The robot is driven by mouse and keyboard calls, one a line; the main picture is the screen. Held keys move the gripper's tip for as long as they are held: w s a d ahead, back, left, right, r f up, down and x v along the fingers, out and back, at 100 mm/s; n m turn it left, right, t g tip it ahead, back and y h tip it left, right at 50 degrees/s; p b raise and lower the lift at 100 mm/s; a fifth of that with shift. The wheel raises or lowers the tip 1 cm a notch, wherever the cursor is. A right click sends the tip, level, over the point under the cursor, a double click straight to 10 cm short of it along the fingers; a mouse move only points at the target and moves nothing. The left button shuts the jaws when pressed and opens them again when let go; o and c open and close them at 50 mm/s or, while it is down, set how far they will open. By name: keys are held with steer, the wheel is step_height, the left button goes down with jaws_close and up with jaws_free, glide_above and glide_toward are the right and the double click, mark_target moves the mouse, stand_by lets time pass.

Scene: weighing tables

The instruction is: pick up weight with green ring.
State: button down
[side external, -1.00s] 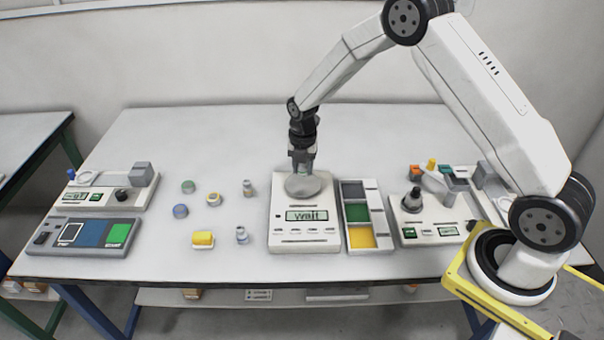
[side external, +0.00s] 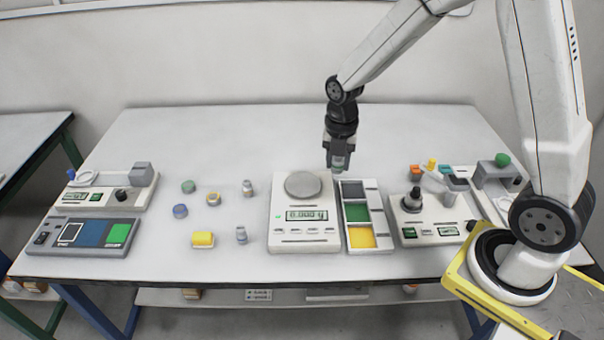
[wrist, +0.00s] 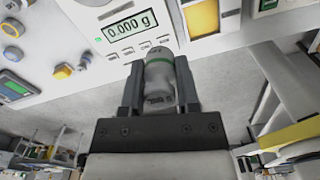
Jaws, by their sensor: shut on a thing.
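The weight with green ring (wrist: 159,82) is a grey cylinder with a green band near its end. My gripper (wrist: 157,70) is shut on it, one finger on each side. In the side view my gripper (side external: 339,158) holds the weight (side external: 338,166) up near the back end of the three-compartment tray (side external: 376,217), right of the scale. The scale (side external: 304,238) has an empty round pan (side external: 303,184), and its display reads 0.000 g in the wrist view (wrist: 128,25).
Several small weights and jars, one a yellow block (side external: 203,240), stand left of the scale. A device with a dark knob (side external: 438,237) stands right of the tray. A panel with blue and green fields (side external: 80,236) lies at the far left. The back of the table is clear.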

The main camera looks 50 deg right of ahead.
steer(key=shift+s+r, duration=0.3)
steer(key=shift+s, duration=0.3)
steer(key=shift+s+r, duration=0.25)
steer(key=shift+s, duration=0.35)
steer(key=s+d+f, duration=0.4)
steer(key=s+d, duration=0.4)
steer(key=shift+s+f, duration=0.35)
steer(key=shift+f, duration=0.05)
steer(key=w+d+f, duration=0.1)
steer(key=w+f, duration=0.1)
steer(key=w, duration=0.2)
steer(key=w+d+f, duration=0.1)
steer(key=w+f, duration=0.2)
steer(key=w, duration=0.1)
steer(key=w+d+f, duration=0.1)
steer(key=w+f, duration=0.2)
steer(key=w, duration=0.1)
steer(key=shift+w+d+f, duration=0.1)
steer(key=shift+d+f, duration=0.15)
steer(key=shift+w+d+f, duration=0.1)
steer(key=shift+w+f, duration=0.3)
